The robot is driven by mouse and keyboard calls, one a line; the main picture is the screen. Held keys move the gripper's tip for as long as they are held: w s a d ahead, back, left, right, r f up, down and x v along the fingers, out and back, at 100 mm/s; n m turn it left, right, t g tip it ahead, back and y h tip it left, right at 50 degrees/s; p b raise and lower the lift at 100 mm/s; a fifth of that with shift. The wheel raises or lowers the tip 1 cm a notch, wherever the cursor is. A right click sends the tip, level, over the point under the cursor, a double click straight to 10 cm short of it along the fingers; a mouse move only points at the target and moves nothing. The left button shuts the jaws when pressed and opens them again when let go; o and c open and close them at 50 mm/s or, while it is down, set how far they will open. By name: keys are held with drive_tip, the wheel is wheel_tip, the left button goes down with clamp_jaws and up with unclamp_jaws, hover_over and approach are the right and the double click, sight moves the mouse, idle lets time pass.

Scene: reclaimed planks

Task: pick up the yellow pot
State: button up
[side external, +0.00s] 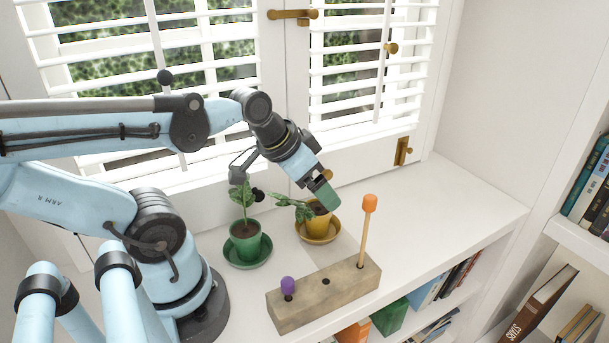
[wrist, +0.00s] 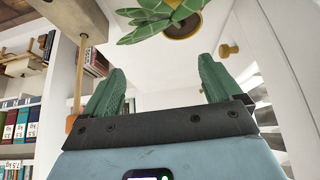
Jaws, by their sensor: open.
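The yellow pot (side external: 321,225) stands on a yellow saucer (side external: 306,236) on the white shelf, holding a leafy plant (side external: 293,208). In the wrist view, the yellow pot (wrist: 183,30) shows partly at the top edge, with green patterned leaves (wrist: 150,20) over it. My gripper (side external: 325,190) is just above the pot in the side view, pointing down at a slant, and hides part of its top. In the wrist view, the green fingers of my gripper (wrist: 160,80) are spread apart with nothing between them. I cannot tell whether a finger touches the leaves.
A green pot (side external: 245,240) with a plant stands on a green saucer to the left. A wooden block (side external: 325,293) in front holds a purple-topped peg (side external: 288,285) and a tall orange-topped peg (side external: 366,230). The window blinds (side external: 160,60) are behind. The shelf's right side is clear.

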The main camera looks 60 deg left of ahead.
sight(318, 209)
drive_tip(key=s+a, duration=0.3)
drive_tip(key=a, duration=0.1)
drive_tip(key=shift+g, duration=0.3)
drive_tip(key=x, duration=0.6)
drive_tip(key=shift+w+d+f, duration=0.2)
drive_tip(key=shift+f, duration=0.15)
drive_tip(key=shift+f, duration=0.1)
drive_tip(key=shift+w+x, duration=0.25)
drive_tip(key=shift+x, duration=2.15)
drive_tip(key=shift+c, duration=0.4)
